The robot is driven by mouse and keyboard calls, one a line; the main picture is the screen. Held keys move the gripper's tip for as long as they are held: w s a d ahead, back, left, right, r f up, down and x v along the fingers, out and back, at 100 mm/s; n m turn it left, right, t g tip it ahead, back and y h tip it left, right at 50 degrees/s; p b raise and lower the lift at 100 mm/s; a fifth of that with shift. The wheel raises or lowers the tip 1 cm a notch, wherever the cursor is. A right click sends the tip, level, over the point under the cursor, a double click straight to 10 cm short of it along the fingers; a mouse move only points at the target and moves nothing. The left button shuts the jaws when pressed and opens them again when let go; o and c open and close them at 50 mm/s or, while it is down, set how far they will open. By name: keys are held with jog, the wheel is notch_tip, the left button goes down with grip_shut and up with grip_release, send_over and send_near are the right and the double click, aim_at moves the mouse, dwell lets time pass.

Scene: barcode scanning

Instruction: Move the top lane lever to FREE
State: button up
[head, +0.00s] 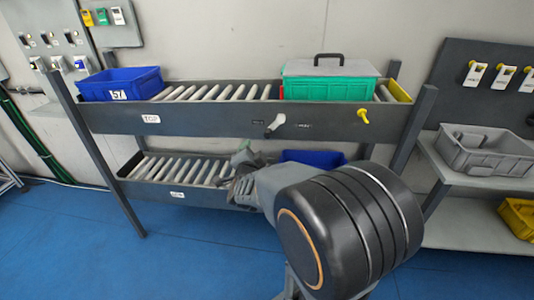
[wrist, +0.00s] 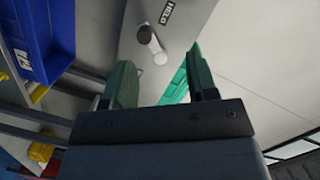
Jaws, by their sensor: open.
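The top lane lever (head: 276,121), a short white handle with a dark round part, sits on the front rail of the top lane (head: 205,122). In the head view it slants, with small labels to its left and right, too small to read. In the wrist view the lever (wrist: 158,54) lies beyond my fingertips, near a label (wrist: 167,12) that seems to read HELD. My gripper (head: 242,163) is below and left of the lever in the head view, in front of the lower lane. Its green fingers (wrist: 160,84) are apart, empty and not touching the lever.
A blue bin (head: 118,84) and a green crate (head: 331,86) with a grey lid stand on the top rollers. A yellow knob (head: 362,116) is on the rail's right. Another blue bin (head: 313,158) is on the lower lane. A grey bin (head: 480,150) stands on the right shelf.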

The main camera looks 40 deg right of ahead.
aim_at(267, 137)
jog(key=w+d+h, duration=0.1)
jog(key=w+d, duration=0.2)
jog(key=d, duration=0.1)
jog(key=w+d+f+m, duration=0.1)
jog(key=w+d, duration=0.2)
jog(key=d, duration=0.1)
jog(key=w+d+f+m+h+b, duration=0.1)
jog(key=w+d, duration=0.2)
jog(key=d, duration=0.1)
jog(key=shift+f+g+h, duration=0.15)
jog(key=shift+g+h, duration=0.15)
jog(key=shift+g, duration=0.1)
grip_shut()
